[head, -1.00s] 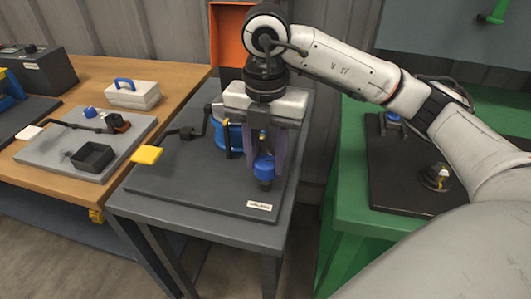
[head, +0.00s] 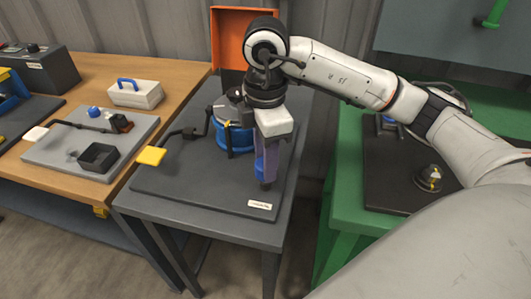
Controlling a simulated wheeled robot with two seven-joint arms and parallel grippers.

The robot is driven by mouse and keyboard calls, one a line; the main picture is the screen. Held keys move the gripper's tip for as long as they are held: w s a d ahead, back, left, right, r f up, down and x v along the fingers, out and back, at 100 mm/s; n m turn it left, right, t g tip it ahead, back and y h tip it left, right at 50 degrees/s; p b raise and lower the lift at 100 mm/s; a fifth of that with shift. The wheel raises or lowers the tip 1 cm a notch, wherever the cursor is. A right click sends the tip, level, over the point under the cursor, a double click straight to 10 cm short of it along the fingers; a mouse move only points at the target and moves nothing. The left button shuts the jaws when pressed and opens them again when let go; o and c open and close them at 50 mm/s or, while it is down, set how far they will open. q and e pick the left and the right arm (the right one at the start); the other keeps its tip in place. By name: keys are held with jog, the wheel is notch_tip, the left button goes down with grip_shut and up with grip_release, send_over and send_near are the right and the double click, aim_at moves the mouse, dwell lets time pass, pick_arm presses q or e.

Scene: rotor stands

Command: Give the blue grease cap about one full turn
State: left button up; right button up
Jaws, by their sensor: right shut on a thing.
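The blue grease cap (head: 259,169) sits on a short dark post at the right front of the dark plate (head: 190,192) on the middle stand. My right gripper (head: 266,164) points straight down over it and is shut on it, with its purple-grey fingers at the cap's sides. The gripper is seen nearly edge-on, and a finger hides most of the cap, so only a sliver of blue shows. My left gripper is not in view.
A blue ring-shaped rotor part (head: 235,140) stands close behind-left of the gripper. A crank arm with a yellow pad (head: 151,156) reaches left. An orange panel (head: 232,38) rises behind. A wooden bench (head: 70,75) is left, a green stand (head: 346,190) right.

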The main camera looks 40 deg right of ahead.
jog(key=shift+r+m+p, duration=0.3)
jog(key=shift+m+p, duration=0.5)
jog(key=shift+p, duration=0.2)
jog(key=m+p, duration=0.2)
jog(key=p, duration=0.1)
jog(key=shift+f+p, duration=0.1)
jog(key=shift+p, duration=0.3)
jog(key=shift+f+p, duration=0.15)
jog(key=shift+p, duration=0.2)
jog(key=o, duration=1)
jog(key=shift+o, duration=0.2)
